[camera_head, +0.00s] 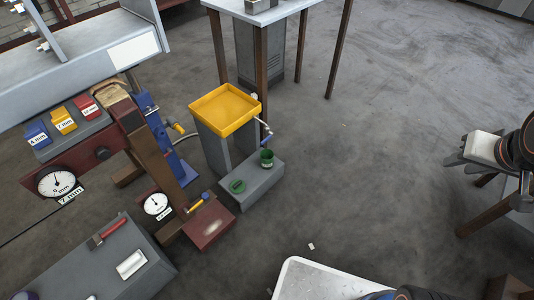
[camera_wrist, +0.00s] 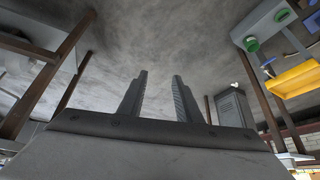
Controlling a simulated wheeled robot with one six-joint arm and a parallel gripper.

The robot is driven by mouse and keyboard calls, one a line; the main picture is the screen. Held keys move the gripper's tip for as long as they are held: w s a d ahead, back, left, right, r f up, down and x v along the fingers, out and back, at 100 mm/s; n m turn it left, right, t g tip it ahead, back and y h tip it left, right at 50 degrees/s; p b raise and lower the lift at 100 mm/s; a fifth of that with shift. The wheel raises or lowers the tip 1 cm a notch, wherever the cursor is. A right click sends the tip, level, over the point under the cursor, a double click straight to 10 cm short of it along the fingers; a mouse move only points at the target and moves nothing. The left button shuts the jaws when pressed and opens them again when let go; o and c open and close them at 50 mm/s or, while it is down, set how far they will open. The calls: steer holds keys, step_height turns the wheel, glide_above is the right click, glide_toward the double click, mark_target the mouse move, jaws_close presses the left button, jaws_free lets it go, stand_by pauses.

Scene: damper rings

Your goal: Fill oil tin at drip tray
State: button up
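The yellow drip tray (camera_head: 225,106) sits on a grey stand in the head view; it also shows at the right of the wrist view (camera_wrist: 297,78). A tap with a pale lever (camera_head: 262,134) is at its right side. A small green tin (camera_head: 267,160) stands open-topped on the low grey step below the tap. A flat green disc, perhaps its lid (camera_head: 237,186), lies on the same step. The tin's contents cannot be made out. My gripper (camera_wrist: 158,98) is open and empty, well to the right of the tray in the head view (camera_head: 480,150).
A grey-topped table (camera_head: 262,12) stands behind the tray. Left are a bench with dial gauges (camera_head: 57,183), coloured labelled boxes (camera_head: 63,122) and a red block (camera_head: 208,222). Floor between tray and gripper is mostly clear.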

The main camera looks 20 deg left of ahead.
steer(key=w+a+f+t+y, duration=0.1)
steer(key=w+a+f, duration=0.3)
steer(key=w, duration=0.5)
steer(key=w+a+f+t+y, duration=0.1)
steer(key=w+a+f+t, duration=0.1)
steer(key=w+a, duration=0.6)
steer(key=w+a+f+t+y, duration=0.1)
steer(key=w+a+f+y, duration=0.2)
steer(key=w, duration=0.7)
steer(key=w+a+f+m+y, duration=0.1)
steer(key=a+f+y, duration=0.2)
steer(key=a+f, duration=0.7)
steer(key=w+a+f+y, duration=0.1)
steer(key=a+f+y, duration=0.2)
steer(key=a+f, duration=0.7)
steer(key=s+a+f+m+g+y, duration=0.3)
steer(key=s+a+f+y, duration=0.2)
steer(key=s+a+f, duration=0.4)
steer(key=s+a, duration=0.1)
steer(key=a, duration=0.3)
steer(key=shift+s+f+y, duration=0.2)
steer(key=shift+s+y, duration=0.15)
steer(key=shift+y, duration=0.05)
